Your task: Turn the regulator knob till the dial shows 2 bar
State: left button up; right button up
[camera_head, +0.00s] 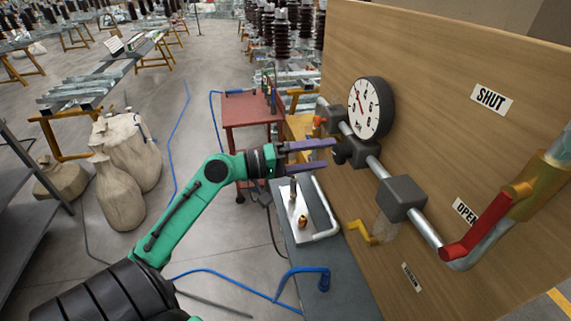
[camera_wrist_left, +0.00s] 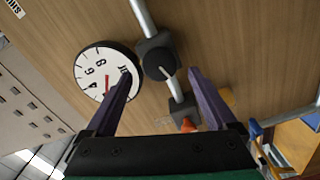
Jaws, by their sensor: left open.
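The regulator knob (camera_head: 347,152) is black and sits on a grey pipe on the wooden panel, just below the dial. In the left wrist view a finger covers part of the dial (camera_wrist_left: 94,68). My left gripper (camera_head: 336,169) is open, its fingers pointing at the panel. In the wrist view the knob lies between the fingertips (camera_wrist_left: 160,74), with gaps either side.
Along the pipe are a grey block (camera_head: 401,198), a red lever (camera_head: 487,226) and a yellow handle (camera_head: 361,233). SHUT and OPEN labels mark the panel (camera_head: 430,75). A tray (camera_head: 321,236) lies on the bench below my gripper. A red cart (camera_head: 247,110) stands behind.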

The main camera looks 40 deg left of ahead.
pick_arm(q)
jog(key=b+v, duration=0.4)
jog(key=v, duration=0.7)
jog(key=shift+s+a, duration=0.15)
jog(key=shift+s, duration=0.05)
